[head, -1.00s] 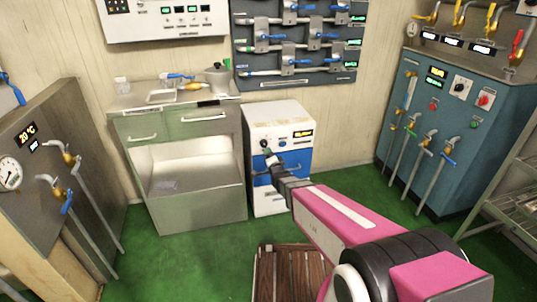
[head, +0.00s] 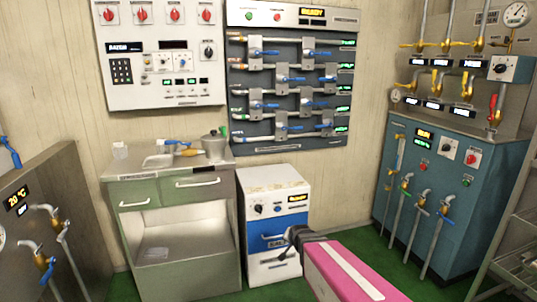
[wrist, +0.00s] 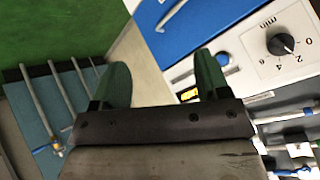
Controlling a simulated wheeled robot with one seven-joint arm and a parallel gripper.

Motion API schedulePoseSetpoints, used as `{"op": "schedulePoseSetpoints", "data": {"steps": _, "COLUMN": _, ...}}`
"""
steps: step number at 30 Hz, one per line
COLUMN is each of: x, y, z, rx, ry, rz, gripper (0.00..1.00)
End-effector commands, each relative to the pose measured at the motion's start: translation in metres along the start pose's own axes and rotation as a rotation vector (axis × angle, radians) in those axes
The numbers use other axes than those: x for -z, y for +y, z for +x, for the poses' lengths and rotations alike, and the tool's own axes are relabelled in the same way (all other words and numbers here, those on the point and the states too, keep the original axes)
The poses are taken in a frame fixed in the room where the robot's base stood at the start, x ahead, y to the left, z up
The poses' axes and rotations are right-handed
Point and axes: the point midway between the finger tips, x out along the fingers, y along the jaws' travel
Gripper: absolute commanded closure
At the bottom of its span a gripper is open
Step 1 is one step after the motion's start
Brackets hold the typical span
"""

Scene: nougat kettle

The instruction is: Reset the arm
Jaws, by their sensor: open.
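My gripper (head: 286,248) is at the end of my pink arm, in front of the lower part of the small white and blue machine (head: 275,188). In the wrist view my gripper (wrist: 160,85) has its two dark green fingers spread wide apart, with nothing between them. The wrist view also shows the machine's blue door (wrist: 190,25) and a black minute knob (wrist: 281,44) on its white panel. No contact between the fingers and the machine is visible. The fingertips are too small to make out clearly in the head view.
A green counter (head: 175,195) with a pot (head: 214,146) stands left of the machine. A blue cabinet with taps (head: 440,185) is at the right, and a grey unit with taps (head: 65,200) at the left. Green floor (head: 345,238) shows between machine and blue cabinet.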

Motion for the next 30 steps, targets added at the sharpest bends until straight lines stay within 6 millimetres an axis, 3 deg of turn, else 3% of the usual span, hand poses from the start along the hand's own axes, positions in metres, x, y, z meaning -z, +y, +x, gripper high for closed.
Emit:
{"op": "schedulePoseSetpoints", "data": {"steps": 6, "x": -0.025, "y": 0.061, "z": -0.058, "rx": -0.176, "ry": -0.308, "rz": -0.211, "gripper": 0.31}}
{"op": "schedulePoseSetpoints", "data": {"steps": 12, "x": -0.046, "y": 0.097, "z": -0.109, "rx": -0.237, "ry": -0.574, "rz": -0.358, "gripper": 0.31}}
{"op": "schedulePoseSetpoints", "data": {"steps": 15, "x": -0.052, "y": 0.105, "z": -0.125, "rx": -0.242, "ry": -0.658, "rz": -0.4, "gripper": 0.31}}
{"op": "schedulePoseSetpoints", "data": {"steps": 20, "x": -0.056, "y": 0.111, "z": -0.136, "rx": -0.242, "ry": -0.714, "rz": -0.425, "gripper": 0.31}}
{"op": "schedulePoseSetpoints", "data": {"steps": 30, "x": -0.056, "y": 0.111, "z": -0.135, "rx": -0.242, "ry": -0.716, "rz": -0.426, "gripper": 0.31}}
